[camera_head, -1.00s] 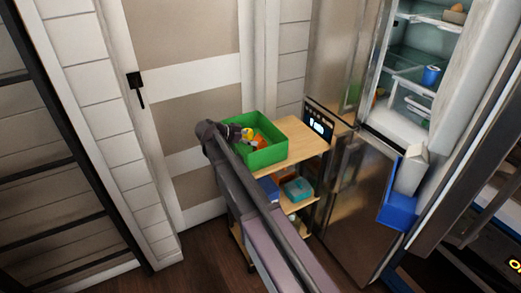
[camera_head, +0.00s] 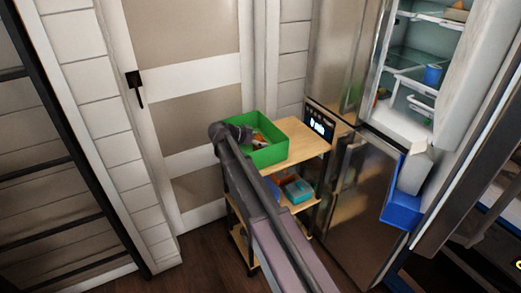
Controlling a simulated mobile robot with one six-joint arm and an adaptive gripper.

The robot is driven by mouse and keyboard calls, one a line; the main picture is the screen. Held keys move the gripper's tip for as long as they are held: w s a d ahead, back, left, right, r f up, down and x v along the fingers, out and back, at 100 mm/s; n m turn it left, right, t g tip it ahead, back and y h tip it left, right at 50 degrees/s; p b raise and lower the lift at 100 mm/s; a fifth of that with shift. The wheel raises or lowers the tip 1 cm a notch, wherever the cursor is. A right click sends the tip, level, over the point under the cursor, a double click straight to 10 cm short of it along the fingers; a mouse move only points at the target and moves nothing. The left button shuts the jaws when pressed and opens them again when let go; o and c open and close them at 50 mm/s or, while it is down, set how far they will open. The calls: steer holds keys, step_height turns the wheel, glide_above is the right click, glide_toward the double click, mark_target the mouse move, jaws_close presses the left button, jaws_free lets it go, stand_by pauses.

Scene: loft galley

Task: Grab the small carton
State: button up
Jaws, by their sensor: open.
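A pale grey-white carton-like block (camera_head: 414,172) stands in the blue bin (camera_head: 401,210) on the open fridge door, at the right. Its top is hard to make out, and I cannot tell if it is the small carton. My gripper (camera_head: 244,134) is at the green crate (camera_head: 270,155) on top of the trolley, far left of that block. My wrist hides most of the gripper. It is open, and I see nothing held. Small orange and white items lie in the crate, partly hidden by my arm.
The wooden trolley (camera_head: 302,143) has lower shelves holding a teal box (camera_head: 297,189) and other items. The open fridge (camera_head: 405,60) holds a blue cup (camera_head: 432,75). A closed door (camera_head: 185,100) is behind the trolley. Dark floor shows at the lower left.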

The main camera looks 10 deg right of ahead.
stand_by(0.4)
steer(key=c, duration=1.3)
steer(key=shift+r, duration=0.2)
steer(key=shift+c, duration=0.2)
step_height(320, 180, up, 10)
steer(key=p, duration=1)
steer(key=shift+f, duration=0.15)
